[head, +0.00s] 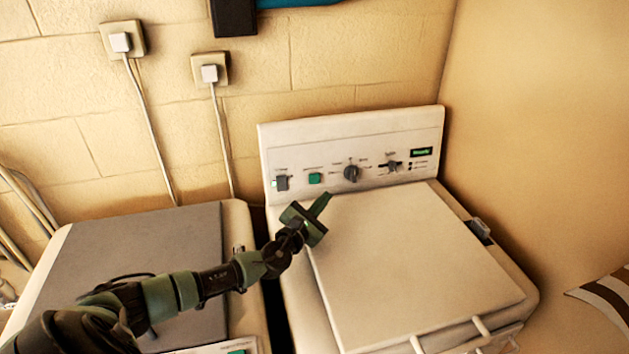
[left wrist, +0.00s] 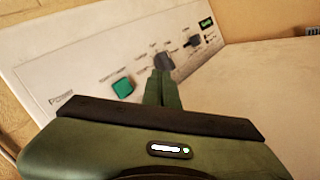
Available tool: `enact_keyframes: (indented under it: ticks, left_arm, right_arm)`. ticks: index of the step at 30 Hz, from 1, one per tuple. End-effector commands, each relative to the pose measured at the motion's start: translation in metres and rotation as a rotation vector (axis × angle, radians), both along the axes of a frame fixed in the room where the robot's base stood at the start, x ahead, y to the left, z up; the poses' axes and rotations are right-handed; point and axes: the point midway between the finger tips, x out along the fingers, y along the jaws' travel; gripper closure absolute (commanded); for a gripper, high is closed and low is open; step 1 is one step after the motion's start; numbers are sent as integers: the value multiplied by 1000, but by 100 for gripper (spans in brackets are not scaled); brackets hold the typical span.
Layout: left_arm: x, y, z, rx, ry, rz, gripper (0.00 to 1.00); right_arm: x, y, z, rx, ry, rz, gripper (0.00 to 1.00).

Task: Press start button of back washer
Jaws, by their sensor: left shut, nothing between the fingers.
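The back washer (head: 405,262) is a white top-loader against the wall, its lid closed and its control panel (head: 430,138) upright at the rear. On the panel are a dark switch (head: 282,183), a green square button (head: 315,178), a dark round knob (head: 352,173) and a slider knob. In the left wrist view the green button (left wrist: 123,87) lies just left of my fingers and the knob (left wrist: 164,62) beyond their tips. My left gripper (head: 322,203) is shut and empty, above the lid's rear left, in front of the panel and apart from the button. My right gripper is out of view.
Another machine with a grey lid (head: 135,270) stands at the left, across a narrow dark gap. Two wall plugs (head: 121,42) with hanging cords are behind it. A plain wall (head: 540,130) closes off the right side. The washer lid is clear.

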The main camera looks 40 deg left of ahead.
Motion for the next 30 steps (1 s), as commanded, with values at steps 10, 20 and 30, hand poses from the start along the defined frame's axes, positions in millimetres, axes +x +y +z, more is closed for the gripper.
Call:
enact_keyframes:
  ticks: [10,20,30]
  left_arm:
    - [29,34,-13,1,-3,2,100]
    - [51,59,-17,-1,-2,1,100]
    - [54,63,-15,-1,0,0,100]
  right_arm:
    - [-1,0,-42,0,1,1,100]
    - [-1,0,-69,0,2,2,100]
    - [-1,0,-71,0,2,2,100]
